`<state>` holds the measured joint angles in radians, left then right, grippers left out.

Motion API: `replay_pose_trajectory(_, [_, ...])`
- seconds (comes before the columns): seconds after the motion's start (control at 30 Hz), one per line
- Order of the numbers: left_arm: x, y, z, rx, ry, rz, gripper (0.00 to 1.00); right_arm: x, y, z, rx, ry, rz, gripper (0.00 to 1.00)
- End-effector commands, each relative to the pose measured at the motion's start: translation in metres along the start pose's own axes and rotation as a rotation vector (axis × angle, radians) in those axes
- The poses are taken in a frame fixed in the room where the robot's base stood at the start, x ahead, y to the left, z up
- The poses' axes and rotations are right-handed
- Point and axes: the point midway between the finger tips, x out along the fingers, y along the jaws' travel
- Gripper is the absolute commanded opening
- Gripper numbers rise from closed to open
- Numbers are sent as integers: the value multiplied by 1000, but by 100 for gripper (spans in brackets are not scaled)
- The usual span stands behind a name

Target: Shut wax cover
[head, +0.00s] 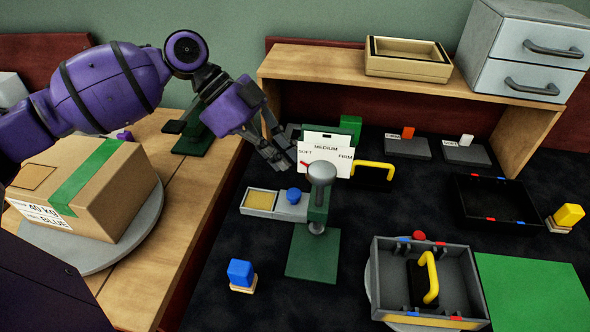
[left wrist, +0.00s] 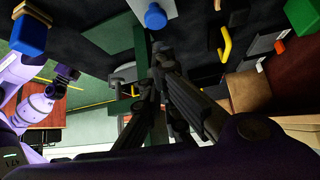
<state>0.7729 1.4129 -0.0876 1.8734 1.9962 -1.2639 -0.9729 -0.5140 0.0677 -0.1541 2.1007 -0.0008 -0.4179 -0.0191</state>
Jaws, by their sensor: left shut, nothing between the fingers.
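A grey wax tray (head: 246,209) lies on the dark mat, with a tan wax pad (head: 261,199) exposed in its left part. A grey cover plate with a blue knob (head: 293,195) sits at the right, beside the pad and next to the green press. The blue knob also shows at the top of the left wrist view (left wrist: 155,16). My left gripper (head: 286,163) is shut and empty, above and behind the knob, near the white SOFT/MEDIUM/FIRM dial card (head: 335,166). The shut fingers show in the left wrist view (left wrist: 160,60). My right gripper is not in view.
A green press with a grey knob (head: 322,173) stands right beside the cover. A blue stamp (head: 241,273) stands in front. A cardboard box (head: 88,187) is at left. A grey crate (head: 378,285) is front right; a wooden shelf (head: 277,67) stands behind.

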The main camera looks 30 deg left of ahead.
Motion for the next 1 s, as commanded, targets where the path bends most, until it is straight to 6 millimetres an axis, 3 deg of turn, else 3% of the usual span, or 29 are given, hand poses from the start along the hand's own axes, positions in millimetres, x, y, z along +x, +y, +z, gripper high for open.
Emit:
replay_pose_trajectory(0.3, [59,1,-1,2,2,3,0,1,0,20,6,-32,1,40])
replay_pose_trajectory(0.5, [82,1,0,0,1,2,0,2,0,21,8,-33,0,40])
replay_pose_trajectory(1.0, [85,1,2,-2,-1,1,0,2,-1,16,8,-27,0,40])
